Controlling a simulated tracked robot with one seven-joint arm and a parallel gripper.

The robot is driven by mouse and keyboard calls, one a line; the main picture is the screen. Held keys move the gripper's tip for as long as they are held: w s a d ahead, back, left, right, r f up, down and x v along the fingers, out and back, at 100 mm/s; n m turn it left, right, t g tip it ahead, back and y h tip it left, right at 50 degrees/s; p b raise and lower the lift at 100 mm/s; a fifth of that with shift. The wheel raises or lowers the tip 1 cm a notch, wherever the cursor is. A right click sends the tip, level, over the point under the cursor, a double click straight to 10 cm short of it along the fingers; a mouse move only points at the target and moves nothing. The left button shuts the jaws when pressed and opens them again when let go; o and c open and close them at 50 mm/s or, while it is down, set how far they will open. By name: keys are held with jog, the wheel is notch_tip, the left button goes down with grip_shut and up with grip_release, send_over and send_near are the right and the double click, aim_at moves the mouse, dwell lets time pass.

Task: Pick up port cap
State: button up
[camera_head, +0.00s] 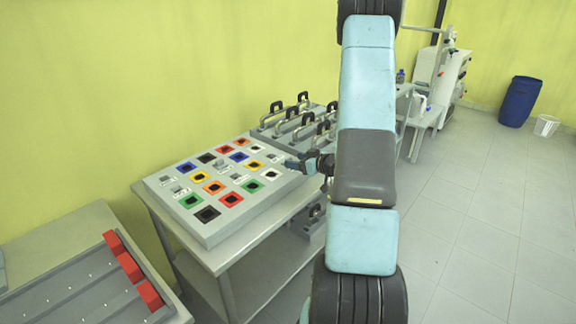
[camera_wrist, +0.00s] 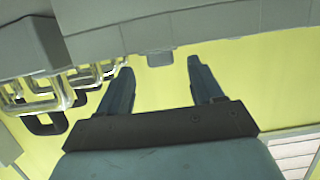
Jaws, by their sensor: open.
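My gripper (camera_head: 294,164) is open at the right edge of a grey panel (camera_head: 205,242) with coloured square sockets in the head view. In the wrist view my gripper (camera_wrist: 160,66) shows two dark fingers spread apart with nothing between them. A small grey block (camera_wrist: 159,59) shows just beyond the fingertips, at the edge of a grey surface. I cannot tell whether it is a port cap. No port cap can be told for sure in either view.
Several metal handles with black padlock-like pieces (camera_head: 303,98) stand behind the panel. The panel rests on a grey table (camera_head: 150,205). A rack with red blocks (camera_head: 130,267) is at the lower left.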

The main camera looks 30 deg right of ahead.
jog(key=shift+x, duration=1.2)
jog(key=c, duration=1)
jog(key=shift+o, duration=0.2)
